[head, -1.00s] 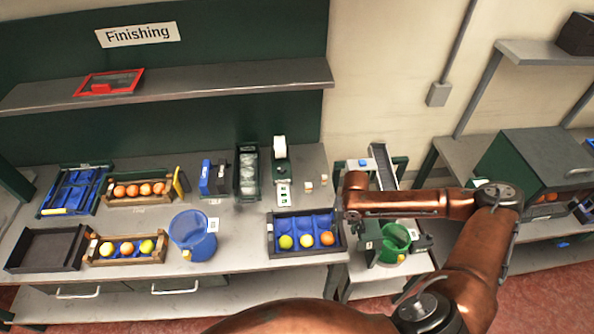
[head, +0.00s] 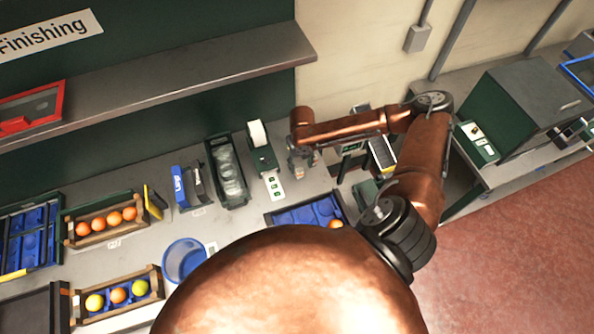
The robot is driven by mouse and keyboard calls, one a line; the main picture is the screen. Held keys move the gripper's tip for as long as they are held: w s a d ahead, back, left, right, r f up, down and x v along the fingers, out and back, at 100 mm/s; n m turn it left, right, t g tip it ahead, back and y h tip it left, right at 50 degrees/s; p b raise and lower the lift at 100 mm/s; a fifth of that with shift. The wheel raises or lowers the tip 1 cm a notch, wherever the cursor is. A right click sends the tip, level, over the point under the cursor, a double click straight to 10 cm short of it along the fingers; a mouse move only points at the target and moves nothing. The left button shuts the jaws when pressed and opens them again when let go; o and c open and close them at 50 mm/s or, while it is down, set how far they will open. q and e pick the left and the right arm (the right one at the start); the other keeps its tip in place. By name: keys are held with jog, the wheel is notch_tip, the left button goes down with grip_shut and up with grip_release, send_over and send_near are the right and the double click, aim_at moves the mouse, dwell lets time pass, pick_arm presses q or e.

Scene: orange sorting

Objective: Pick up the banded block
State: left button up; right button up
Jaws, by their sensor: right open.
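My right gripper (head: 301,168) hangs over the bench, just right of the white label-roll device (head: 262,148). It is open. The banded block cannot be made out now; the spot where two small pale blocks stood a second ago is behind or under the gripper. Whether a block is between the fingers cannot be told. My left gripper is out of view.
A blue-lined tray (head: 290,216) lies in front of the gripper, partly covered by my arm. A dark bin of clear packs (head: 228,170), a blue bucket (head: 183,257) and orange crates (head: 103,236) stand left. A metal chute (head: 383,152) stands right.

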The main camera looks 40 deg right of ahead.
aim_at(300, 170)
jog(key=f, duration=0.3)
jog(key=f+p, duration=0.1)
jog(key=shift+w+a+f, duration=0.1)
jog(key=shift+a+f, duration=0.15)
jog(key=shift+f, duration=0.4)
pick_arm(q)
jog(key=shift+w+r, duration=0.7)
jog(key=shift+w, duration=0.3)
pick_arm(e)
jog(key=c, duration=0.5)
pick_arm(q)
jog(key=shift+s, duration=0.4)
pick_arm(e)
grip_shut()
